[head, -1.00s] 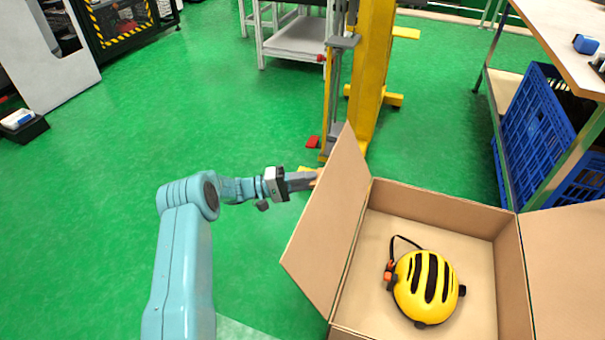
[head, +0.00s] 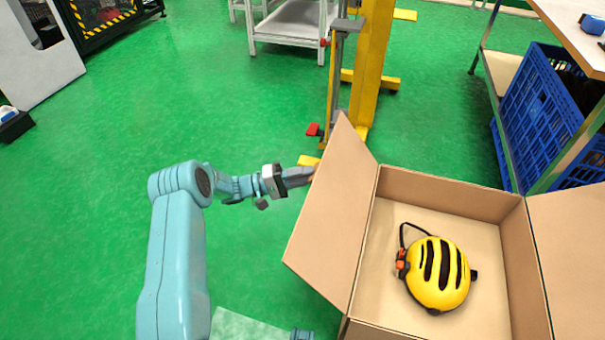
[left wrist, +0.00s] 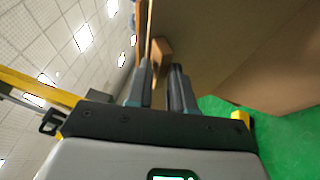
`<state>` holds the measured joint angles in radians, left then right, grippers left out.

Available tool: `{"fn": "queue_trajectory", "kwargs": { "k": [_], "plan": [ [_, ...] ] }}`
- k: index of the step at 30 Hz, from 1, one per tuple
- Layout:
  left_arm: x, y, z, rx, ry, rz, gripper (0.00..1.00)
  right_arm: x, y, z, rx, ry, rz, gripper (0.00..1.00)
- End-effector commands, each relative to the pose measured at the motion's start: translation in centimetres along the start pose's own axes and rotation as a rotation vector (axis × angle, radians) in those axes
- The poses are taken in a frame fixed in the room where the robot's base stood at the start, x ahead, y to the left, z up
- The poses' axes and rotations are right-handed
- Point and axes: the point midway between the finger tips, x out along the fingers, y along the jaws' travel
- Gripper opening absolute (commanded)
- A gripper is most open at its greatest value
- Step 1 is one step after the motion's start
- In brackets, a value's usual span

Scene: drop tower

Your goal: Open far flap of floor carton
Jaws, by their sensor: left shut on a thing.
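The open brown floor carton (head: 450,195) stands at lower right, with a yellow and black helmet (head: 438,275) inside. Its left-hand flap (head: 335,215) stands raised and leans outward to the left. A right-hand flap (head: 575,255) is spread outward. No flap shows above the carton's back wall. My left gripper (head: 310,174) reaches in from the left to the outer side of the raised flap, near its upper edge. In the left wrist view the fingers (left wrist: 160,78) are close together with brown cardboard at their tips; the exact grip is partly hidden. My right gripper is not in view.
A yellow post (head: 370,70) with a metal rail stands behind the carton. A blue crate (head: 550,115) sits on the workbench's lower level (head: 500,72) at right. A grey cart (head: 290,30) stands at the back. Green floor (head: 180,100) is clear at left.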

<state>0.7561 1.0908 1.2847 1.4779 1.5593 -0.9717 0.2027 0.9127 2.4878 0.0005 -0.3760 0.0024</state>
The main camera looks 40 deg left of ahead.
Motion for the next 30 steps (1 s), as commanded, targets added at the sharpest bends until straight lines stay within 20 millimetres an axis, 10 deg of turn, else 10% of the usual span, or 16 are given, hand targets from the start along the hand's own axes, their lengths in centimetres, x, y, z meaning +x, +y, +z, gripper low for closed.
{"fn": "queue_trajectory", "kwargs": {
  "k": [27, 28, 30],
  "plan": [
    [0.27, -2.52, 0.48, -0.021, -0.012, -0.028, 0.0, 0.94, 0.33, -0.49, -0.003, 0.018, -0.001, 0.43],
    [0.27, -2.51, 0.48, -0.021, -0.012, -0.027, 0.32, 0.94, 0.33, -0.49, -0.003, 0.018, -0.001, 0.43],
    [0.22, -2.51, 0.46, -0.022, -0.011, -0.027, 0.4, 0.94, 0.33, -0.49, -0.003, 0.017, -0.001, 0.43]
  ]
}}
